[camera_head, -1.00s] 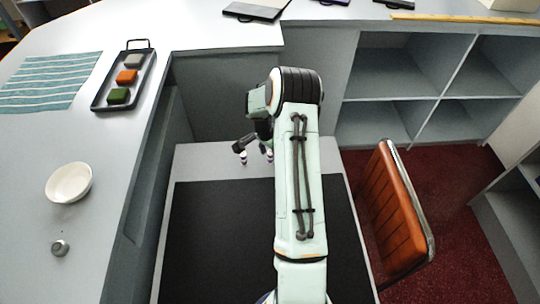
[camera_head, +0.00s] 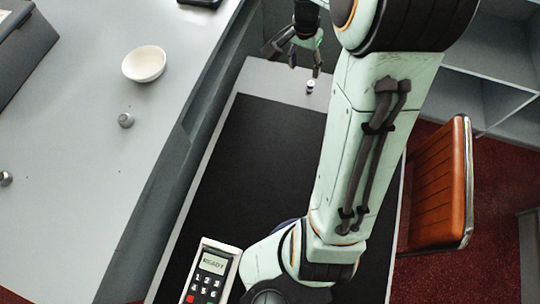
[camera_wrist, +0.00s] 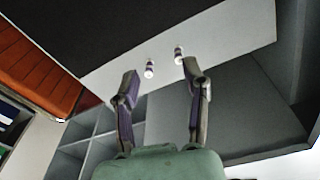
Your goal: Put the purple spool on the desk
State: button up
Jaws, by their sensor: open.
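Two small spools with white ends and dark, purplish middles show in the wrist view: a left spool (camera_wrist: 149,69) and a right spool (camera_wrist: 178,53). They are on the pale strip at the end of a black-topped surface (camera_head: 255,150). I cannot tell which one is the purple spool. In the head view only one spool (camera_head: 310,87) shows, just below my gripper (camera_head: 293,60); the other is not visible there. My gripper is open and empty, and its fingers (camera_wrist: 161,78) point toward the spools, apart from them.
A grey counter (camera_head: 75,165) on the left holds a white bowl (camera_head: 144,64) and small metal knobs (camera_head: 126,120). A keypad (camera_head: 210,276) reading READY is at the front. An orange chair (camera_head: 440,190) stands at the right. Grey shelves (camera_head: 485,95) are behind it.

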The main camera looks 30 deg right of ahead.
jog(key=s+a+r+n+y, duration=0.1)
jog(key=s+a+r+n, duration=0.1)
jog(key=s+a+n, duration=0.4)
jog(key=s+a+r+n+y, duration=0.1)
jog(key=s+a+r+n, duration=0.1)
jog(key=s+a+n, duration=0.5)
jog(key=s+a, duration=0.6)
jog(key=shift+a+r, duration=0.15)
jog(key=shift+r, duration=0.05)
